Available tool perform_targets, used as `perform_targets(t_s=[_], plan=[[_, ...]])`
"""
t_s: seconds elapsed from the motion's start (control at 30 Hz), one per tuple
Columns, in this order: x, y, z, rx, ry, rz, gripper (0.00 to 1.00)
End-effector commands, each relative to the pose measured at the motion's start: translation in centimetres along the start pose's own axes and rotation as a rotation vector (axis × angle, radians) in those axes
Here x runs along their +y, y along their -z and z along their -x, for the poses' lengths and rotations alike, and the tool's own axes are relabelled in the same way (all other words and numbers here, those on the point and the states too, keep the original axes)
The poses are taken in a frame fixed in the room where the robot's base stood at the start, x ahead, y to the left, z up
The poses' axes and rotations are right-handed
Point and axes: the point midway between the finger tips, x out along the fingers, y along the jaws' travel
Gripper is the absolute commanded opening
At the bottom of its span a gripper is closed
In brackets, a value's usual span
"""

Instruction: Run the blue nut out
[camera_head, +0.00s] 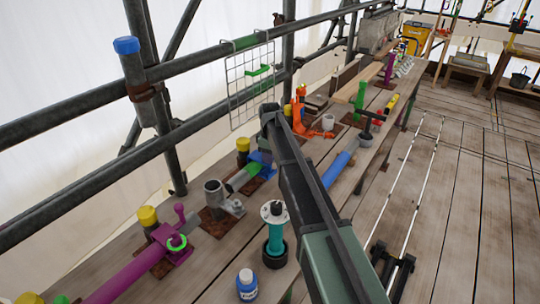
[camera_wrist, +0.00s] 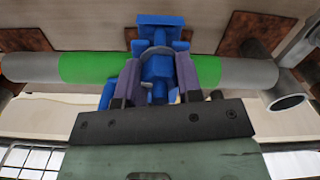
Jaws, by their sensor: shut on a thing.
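A blue clamp (camera_wrist: 160,22) sits on a grey tube with a green band (camera_wrist: 88,67) in the wrist view. The blue nut (camera_wrist: 158,68) is on the near side of this clamp, between my fingers. My gripper (camera_wrist: 158,74) is shut on the nut, one purple-grey finger on each side. The fingers hide the nut's sides, and its thread cannot be made out. In the head view the blue clamp (camera_head: 263,162) stands on the bench beyond my arm; my fingers are not clearly seen there.
A grey open-ended fitting (camera_head: 214,192) stands close to the clamp. A purple tube (camera_head: 128,275), a teal jack (camera_head: 274,235), a blue-capped bottle (camera_head: 246,286) and an orange clamp (camera_head: 299,118) share the bench. A wire grid (camera_head: 250,85) hangs from the rail behind.

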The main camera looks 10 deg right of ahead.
Motion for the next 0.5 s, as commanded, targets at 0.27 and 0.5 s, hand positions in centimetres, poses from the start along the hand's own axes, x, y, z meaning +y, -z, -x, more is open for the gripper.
perform_targets(t_s=[0.27, 0.5], plan=[[-0.03, -0.03, -0.02, -0.001, 0.001, 0.259, 0.1], [-0.03, -0.03, -0.02, -0.001, 0.001, 0.486, 0.1]])
